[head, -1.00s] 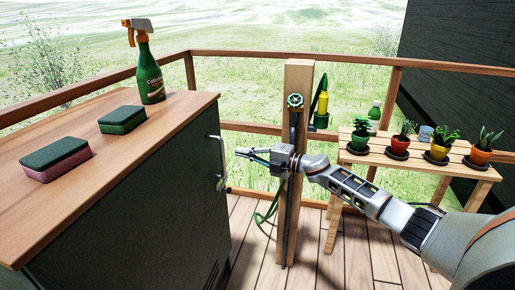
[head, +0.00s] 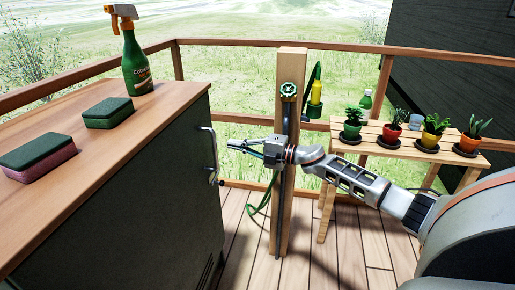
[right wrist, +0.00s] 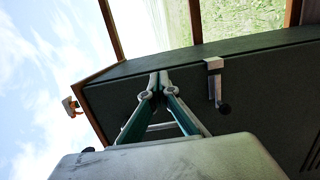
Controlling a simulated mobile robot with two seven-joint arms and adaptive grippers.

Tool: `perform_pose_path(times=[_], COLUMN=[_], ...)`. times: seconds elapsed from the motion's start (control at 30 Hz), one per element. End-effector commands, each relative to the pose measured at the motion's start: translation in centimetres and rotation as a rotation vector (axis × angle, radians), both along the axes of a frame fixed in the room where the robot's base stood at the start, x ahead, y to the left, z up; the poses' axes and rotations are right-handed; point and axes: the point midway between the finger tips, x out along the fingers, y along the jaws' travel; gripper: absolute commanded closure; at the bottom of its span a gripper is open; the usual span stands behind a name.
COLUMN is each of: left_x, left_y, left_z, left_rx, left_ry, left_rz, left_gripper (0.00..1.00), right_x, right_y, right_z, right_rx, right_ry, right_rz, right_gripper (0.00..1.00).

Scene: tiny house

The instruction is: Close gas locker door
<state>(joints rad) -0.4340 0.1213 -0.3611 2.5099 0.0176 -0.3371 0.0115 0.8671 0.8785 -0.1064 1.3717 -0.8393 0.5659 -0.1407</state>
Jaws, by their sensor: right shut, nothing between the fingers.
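The gas locker (head: 150,200) is a dark green cabinet with a wooden top, on the left in the head view. Its dark door face carries a metal handle (head: 210,155) near the right edge. In the head view the face looks flush with the body, but I cannot tell whether it is fully closed. My right gripper (head: 231,143) is shut and empty, just right of the handle and apart from it in the picture. In the right wrist view the shut fingertips (right wrist: 158,80) point toward the dark panel (right wrist: 260,85), left of the handle (right wrist: 216,85). My left gripper is not in view.
A spray bottle (head: 136,65) and two sponges (head: 107,113) (head: 38,157) stand on the locker top. A wooden post (head: 289,100) with a tap and green hose stands behind my right gripper. A plant bench (head: 385,137) is at the right. Deck boards are clear between locker and post.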

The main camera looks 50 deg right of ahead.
Motion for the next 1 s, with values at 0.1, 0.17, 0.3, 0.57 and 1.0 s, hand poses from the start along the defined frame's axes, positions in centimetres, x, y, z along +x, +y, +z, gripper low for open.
perform_pose_path(times=[0.1, 0.17, 0.3, 0.57, 1.0], left_x=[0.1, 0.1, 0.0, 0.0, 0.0], left_y=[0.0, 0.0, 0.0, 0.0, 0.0], left_z=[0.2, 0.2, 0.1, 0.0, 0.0], left_rx=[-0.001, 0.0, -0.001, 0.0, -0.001], left_ry=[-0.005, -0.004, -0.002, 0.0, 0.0], left_rz=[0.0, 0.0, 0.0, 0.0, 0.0], left_gripper=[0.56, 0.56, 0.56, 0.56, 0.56], right_x=[-1.2, -1.9, -3.5, -5.9, -6.8], right_y=[-1.1, -1.4, -2.0, -3.1, -3.5], right_z=[1.2, 1.0, 0.5, 0.1, 0.1], right_rx=[-0.012, -0.012, -0.01, -0.008, -0.007], right_ry=[-0.015, -0.01, -0.003, 0.004, 0.006], right_rz=[-0.012, -0.013, -0.017, -0.023, -0.026], right_gripper=[1.0, 1.0, 1.0, 1.0, 1.0])
